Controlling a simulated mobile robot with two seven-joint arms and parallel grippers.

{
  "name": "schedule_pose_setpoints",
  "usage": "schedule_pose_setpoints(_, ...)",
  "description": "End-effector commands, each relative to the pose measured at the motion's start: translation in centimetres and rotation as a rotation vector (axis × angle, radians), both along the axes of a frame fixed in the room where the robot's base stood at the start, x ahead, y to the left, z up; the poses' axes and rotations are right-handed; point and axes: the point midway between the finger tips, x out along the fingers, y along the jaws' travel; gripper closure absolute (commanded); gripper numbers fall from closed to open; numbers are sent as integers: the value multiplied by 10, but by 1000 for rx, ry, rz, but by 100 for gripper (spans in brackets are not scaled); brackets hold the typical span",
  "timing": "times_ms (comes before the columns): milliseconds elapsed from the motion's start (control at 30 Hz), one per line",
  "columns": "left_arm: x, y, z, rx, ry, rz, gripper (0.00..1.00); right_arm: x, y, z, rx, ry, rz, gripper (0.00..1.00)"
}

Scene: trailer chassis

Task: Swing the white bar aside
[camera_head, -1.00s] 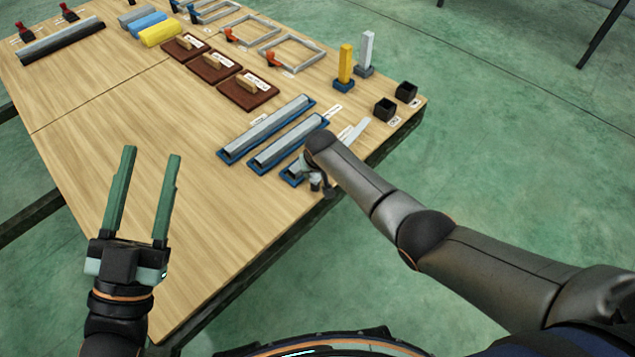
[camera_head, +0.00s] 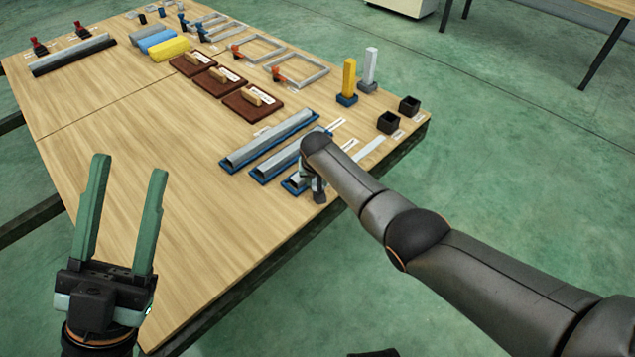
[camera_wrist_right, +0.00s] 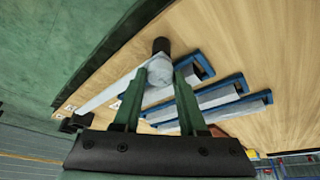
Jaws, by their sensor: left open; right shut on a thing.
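The white bar (camera_head: 369,149) lies low over the near right edge of the table, its other end hidden behind my right arm. In the right wrist view the white bar (camera_wrist_right: 112,93) runs from lower left up to a rounded end beside a black knob. My right gripper (camera_wrist_right: 160,76) is shut on the white bar at that rounded end. In the head view my right gripper (camera_head: 314,182) is mostly hidden by its arm. My left gripper (camera_head: 128,165) is open and empty over the front left of the table.
Blue trays with grey bars (camera_head: 270,140) lie just left of the right gripper. Brown boards (camera_head: 250,101), yellow (camera_head: 348,80) and grey (camera_head: 370,68) posts and black cups (camera_head: 388,122) stand beyond. The table's front left is bare.

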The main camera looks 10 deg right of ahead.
Motion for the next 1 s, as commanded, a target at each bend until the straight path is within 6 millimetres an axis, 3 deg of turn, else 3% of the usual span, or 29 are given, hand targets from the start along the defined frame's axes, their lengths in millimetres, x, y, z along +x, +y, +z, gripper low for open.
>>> schedule_pose_setpoints(367,0,-1,0,-1,1,-3,50,1,1,0,4,-1,-6,100)
schedule_pose_setpoints(400,0,-1,0,-1,1,-3,50,1,1,0,5,-1,-5,57)
schedule_pose_setpoints(667,0,-1,0,-1,2,-4,50,1,0,0,3,-2,-4,28)
schedule_pose_setpoints(1000,0,-1,3,3,2,-1,50,0,-1,5,2,0,-3,28)
